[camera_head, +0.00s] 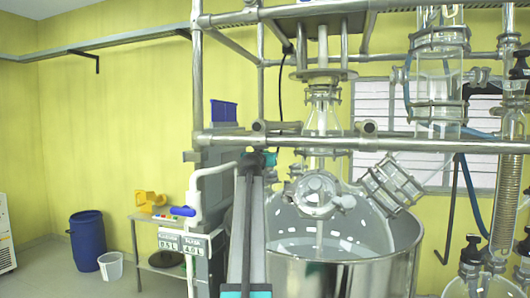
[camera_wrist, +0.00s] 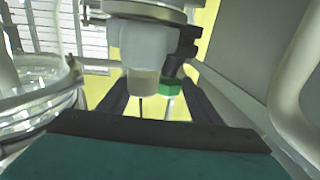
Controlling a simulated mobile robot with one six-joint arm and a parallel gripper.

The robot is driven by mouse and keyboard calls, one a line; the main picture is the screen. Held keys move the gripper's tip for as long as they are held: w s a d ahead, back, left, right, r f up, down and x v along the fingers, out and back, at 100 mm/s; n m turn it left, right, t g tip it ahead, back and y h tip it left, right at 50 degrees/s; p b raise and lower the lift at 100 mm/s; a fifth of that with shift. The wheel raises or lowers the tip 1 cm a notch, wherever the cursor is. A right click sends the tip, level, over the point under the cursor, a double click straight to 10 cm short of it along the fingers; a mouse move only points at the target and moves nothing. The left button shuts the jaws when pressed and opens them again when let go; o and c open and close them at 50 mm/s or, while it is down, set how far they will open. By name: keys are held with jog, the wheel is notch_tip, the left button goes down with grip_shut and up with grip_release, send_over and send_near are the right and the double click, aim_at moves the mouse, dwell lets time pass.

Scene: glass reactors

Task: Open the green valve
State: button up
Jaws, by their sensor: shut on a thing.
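In the wrist view the green valve (camera_wrist: 169,86) is a small green cap beside a white cylindrical fitting (camera_wrist: 140,52), under a metal flange. The two dark fingers of my gripper (camera_wrist: 160,98) stand on either side of the fitting and the valve. The gripper is shut on the green valve; the exact contact is partly hidden. In the head view my gripper (camera_head: 257,160) reaches up to the frame left of the glass reactor, and the valve cannot be made out clearly there.
A steel vessel (camera_head: 345,275) stands right of my arm, with glassware (camera_head: 320,190) above it. A metal rail (camera_head: 400,143) crosses at gripper height. A blue barrel (camera_head: 87,240) stands far left.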

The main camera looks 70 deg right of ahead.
jog(key=shift+r+n+t+y+p, duration=0.2)
jog(key=shift+n+t+p, duration=0.4)
jog(key=shift+p, duration=1.15)
jog(key=shift+r+n+t+y+p, duration=0.1)
jog(key=shift+n+t+y+p, duration=0.15)
jog(key=shift+t+p, duration=1.1)
jog(key=shift+c, duration=1.1)
jog(key=shift+f+g, duration=0.25)
jog(key=shift+s+n, duration=0.1)
jog(key=shift+n, duration=0.15)
jog(key=shift+c, duration=0.3)
jog(key=shift+n+t+y, duration=0.35)
jog(key=shift+n+t, duration=0.05)
jog(key=shift+t, duration=0.3)
jog(key=shift+c, duration=0.6)
jog(key=shift+d+f+b, duration=0.1)
jog(key=shift+b, duration=1.05)
jog(key=n+t+y+b, duration=0.1)
jog(key=n+t+b, duration=0.1)
jog(key=b, duration=0.6)
jog(key=shift+t+y, duration=0.4)
jog(key=shift+c, duration=0.5)
jog(key=shift+b, duration=0.3)
